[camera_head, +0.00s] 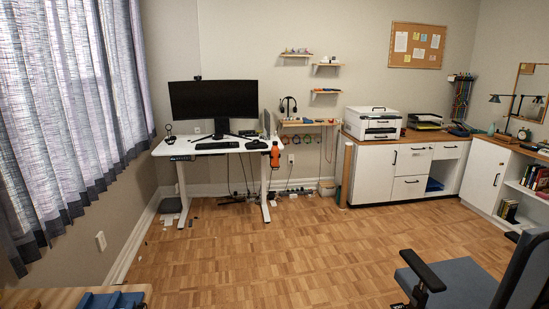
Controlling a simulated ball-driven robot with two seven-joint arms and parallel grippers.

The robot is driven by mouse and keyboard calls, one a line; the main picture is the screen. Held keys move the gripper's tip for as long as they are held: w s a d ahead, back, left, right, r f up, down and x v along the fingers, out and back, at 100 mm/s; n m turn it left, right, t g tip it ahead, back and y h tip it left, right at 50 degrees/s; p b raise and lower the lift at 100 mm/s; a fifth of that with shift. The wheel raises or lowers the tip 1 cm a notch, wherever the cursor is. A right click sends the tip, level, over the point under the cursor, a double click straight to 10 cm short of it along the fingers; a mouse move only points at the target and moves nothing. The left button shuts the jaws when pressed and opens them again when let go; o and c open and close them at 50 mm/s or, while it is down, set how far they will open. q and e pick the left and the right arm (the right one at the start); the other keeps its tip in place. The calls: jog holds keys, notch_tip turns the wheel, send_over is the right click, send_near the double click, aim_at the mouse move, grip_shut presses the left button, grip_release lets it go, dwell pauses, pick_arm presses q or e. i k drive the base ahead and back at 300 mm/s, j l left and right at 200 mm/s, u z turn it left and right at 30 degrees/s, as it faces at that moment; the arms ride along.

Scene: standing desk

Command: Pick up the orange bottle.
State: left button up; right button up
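The orange bottle (275,156) is small and far off in the head view. It is upright at the right front corner of the white standing desk (185,148), beside the desk's edge. I cannot tell whether it hangs from the edge or rests on something there. Neither of my grippers is in view.
Open parquet floor (240,250) lies between me and the desk. A blue office chair (460,285) stands at the lower right. A wooden surface (60,297) with a blue item is at the lower left. White cabinets (378,176) with a printer (372,124) stand right of the desk.

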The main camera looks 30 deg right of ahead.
aim_at(274, 149)
jog(key=i+l+z, duration=0.6)
jog(key=i, duration=0.4)
jog(key=i+l+z, duration=0.3)
jog(key=i, duration=0.2)
jog(key=i+z, duration=0.3)
jog(key=i, duration=1.95)
